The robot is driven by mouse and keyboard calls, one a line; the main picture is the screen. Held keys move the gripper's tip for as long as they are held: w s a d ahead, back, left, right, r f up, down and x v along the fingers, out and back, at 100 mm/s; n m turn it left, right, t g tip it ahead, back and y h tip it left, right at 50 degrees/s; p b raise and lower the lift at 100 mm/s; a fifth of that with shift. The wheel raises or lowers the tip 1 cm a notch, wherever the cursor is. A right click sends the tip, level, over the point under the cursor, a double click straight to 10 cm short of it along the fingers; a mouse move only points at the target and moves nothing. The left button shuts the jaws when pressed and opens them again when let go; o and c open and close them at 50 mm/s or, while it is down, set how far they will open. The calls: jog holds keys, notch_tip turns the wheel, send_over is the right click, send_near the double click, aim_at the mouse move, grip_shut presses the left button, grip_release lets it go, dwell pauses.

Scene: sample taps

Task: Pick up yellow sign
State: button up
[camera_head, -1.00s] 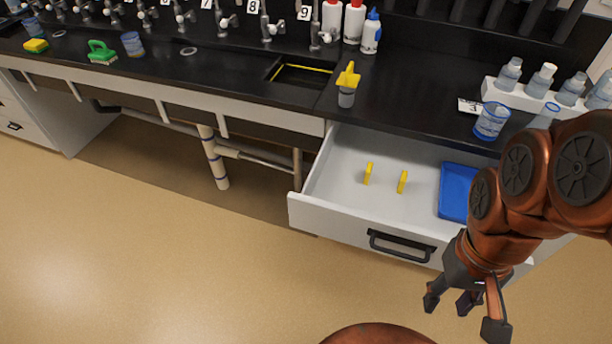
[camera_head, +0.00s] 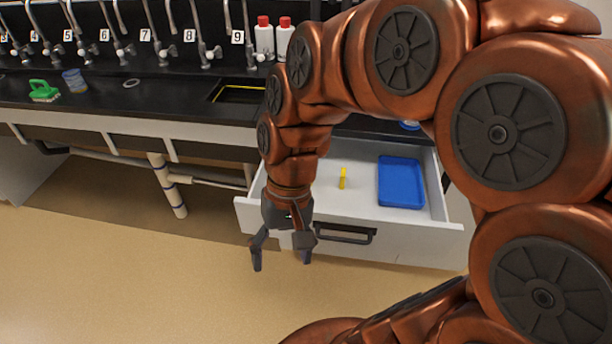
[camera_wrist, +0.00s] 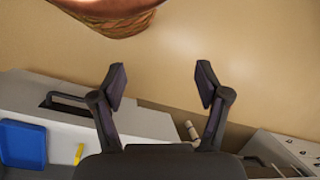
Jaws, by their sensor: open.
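A small upright yellow sign (camera_head: 343,178) stands in the open white drawer (camera_head: 318,203), left of a blue tray. The wrist view shows a yellow piece (camera_wrist: 78,153) at the lower left, partly cut off by the gripper body. My gripper (camera_head: 281,262) is open and empty, pointing down in front of the drawer, left of the sign. In the wrist view its two fingers (camera_wrist: 161,84) are spread with only floor between them. A second yellow piece in the drawer and the yellow-topped cup on the counter are hidden behind my arm.
The blue tray (camera_head: 400,204) lies in the drawer's right part. The drawer handle (camera_head: 345,235) juts out at the front. Above is a black counter (camera_head: 180,97) with taps, a sink (camera_head: 238,93), a green brush (camera_head: 43,91) and a beaker (camera_head: 75,81). The floor in front is clear.

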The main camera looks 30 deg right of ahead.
jog(key=w+d+f+m+t+y+b, duration=0.15)
jog(key=w+d+m+y, duration=0.35)
jog(key=w, duration=0.5)
jog(key=w+d+f+m+t+y, duration=0.1)
jog(key=w+d+m+t+y, duration=0.15)
jog(key=w+m, duration=0.6)
jog(key=w+d+f+m+t, duration=0.2)
jog(key=d+f+m, duration=0.1)
jog(key=d, duration=0.5)
jog(key=w+d+f+m+t, duration=0.2)
jog(key=d+f, duration=0.3)
jog(key=d, duration=0.4)
jog(key=w+d+f+m+t+b, duration=0.1)
jog(key=w+d+f+m+t, duration=0.2)
jog(key=d, duration=0.5)
jog(key=shift+d+f+m, duration=0.2)
jog(key=shift+f+m, duration=0.65)
jog(key=shift+m, duration=0.1)
jog(key=shift+w+d+f+p+x, duration=0.15)
jog(key=shift+p+x, duration=0.25)
jog(key=shift+x, duration=1.5)
jog(key=shift+w+d+f+p+x, duration=0.15)
jog(key=shift+p+x, duration=0.2)
jog(key=shift+x, duration=1.55)
jog(key=shift+s, duration=0.1)
jog(key=c, duration=1)
jog(key=shift+r, duration=0.15)
jog(key=shift+c, duration=0.2)
